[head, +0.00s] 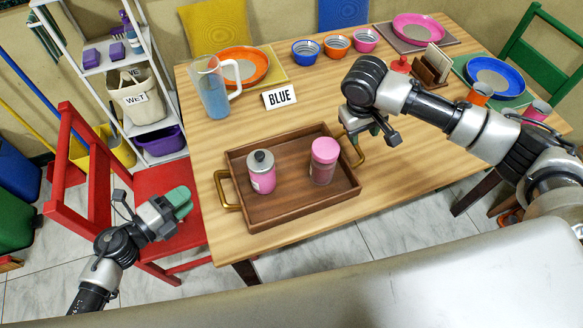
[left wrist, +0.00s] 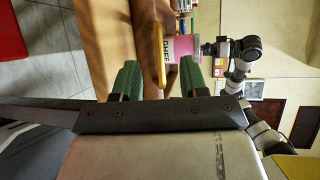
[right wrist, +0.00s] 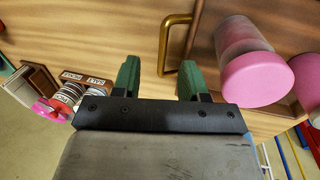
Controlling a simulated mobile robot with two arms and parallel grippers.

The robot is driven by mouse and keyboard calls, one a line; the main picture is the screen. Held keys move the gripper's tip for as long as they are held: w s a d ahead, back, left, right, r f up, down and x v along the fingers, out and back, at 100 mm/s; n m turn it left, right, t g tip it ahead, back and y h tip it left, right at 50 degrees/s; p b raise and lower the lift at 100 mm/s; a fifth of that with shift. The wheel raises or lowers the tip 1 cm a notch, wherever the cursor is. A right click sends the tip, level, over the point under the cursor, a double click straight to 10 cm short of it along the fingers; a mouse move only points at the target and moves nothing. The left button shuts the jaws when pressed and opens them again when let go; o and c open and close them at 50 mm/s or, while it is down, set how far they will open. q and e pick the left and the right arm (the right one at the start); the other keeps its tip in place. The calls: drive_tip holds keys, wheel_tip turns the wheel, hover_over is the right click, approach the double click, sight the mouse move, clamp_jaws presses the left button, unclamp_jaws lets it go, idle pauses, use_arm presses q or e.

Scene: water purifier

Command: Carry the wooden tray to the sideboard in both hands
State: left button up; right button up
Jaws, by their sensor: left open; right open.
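The wooden tray (head: 292,196) sits on the table near its front left, with a brass handle at each end. A pink canister with a grey lid (head: 261,172) and a pink-lidded jar (head: 323,161) stand in it. My left gripper (head: 180,202) is open, left of the tray and apart from the left handle (head: 226,190). In the left wrist view that handle (left wrist: 158,55) shows beyond the open fingers (left wrist: 158,80). My right gripper (head: 372,134) is open close to the right handle (head: 359,153). In the right wrist view this handle (right wrist: 168,40) lies between the open fingers (right wrist: 160,78); contact is unclear.
Bowls, plates and a small wooden rack (head: 430,72) fill the table's back and right. A red chair (head: 160,185) stands left of the table. No sideboard is identifiable.

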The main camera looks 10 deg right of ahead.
sight(361, 161)
use_arm(q)
drive_tip(key=x, duration=1.1)
drive_tip(key=shift+w+a, duration=0.1)
drive_tip(key=shift+w, duration=0.05)
use_arm(e)
drive_tip(key=f, duration=0.3)
drive_tip(key=d+f, duration=0.1)
drive_tip(key=f, duration=0.3)
drive_tip(key=d+f, duration=0.1)
drive_tip(key=f, duration=0.2)
drive_tip(key=shift+w+f, duration=0.3)
drive_tip(key=shift+f, duration=0.05)
use_arm(q)
clamp_jaws()
use_arm(e)
clamp_jaws()
drive_tip(key=shift+w+d+r, duration=0.1)
